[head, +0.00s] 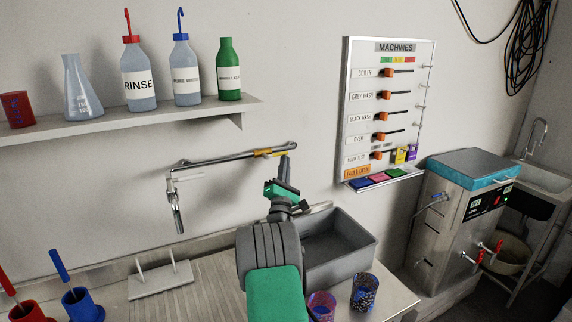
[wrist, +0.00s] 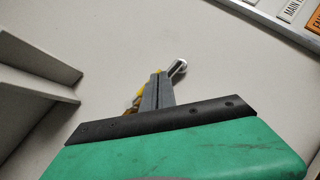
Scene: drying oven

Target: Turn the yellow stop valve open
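The yellow stop valve (head: 263,152) has a yellow handle lying along the metal wall pipe (head: 225,158), near the pipe's right end. My gripper (head: 286,157) is at the right end of this handle. In the wrist view the fingers of my gripper (wrist: 158,76) lie side by side with only a thin dark line between them, so they look shut. Part of the yellow handle (wrist: 135,97) shows to the left of and behind the fingers, which hide the rest. I see nothing held between the fingers, and cannot tell whether they touch the handle.
A shelf (head: 150,122) with bottles and a flask runs at the upper left. A machines panel (head: 341,110) hangs to the right. Below are a grey sink basin (head: 350,255) and two patterned cups (head: 321,304). The wall around the valve is clear.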

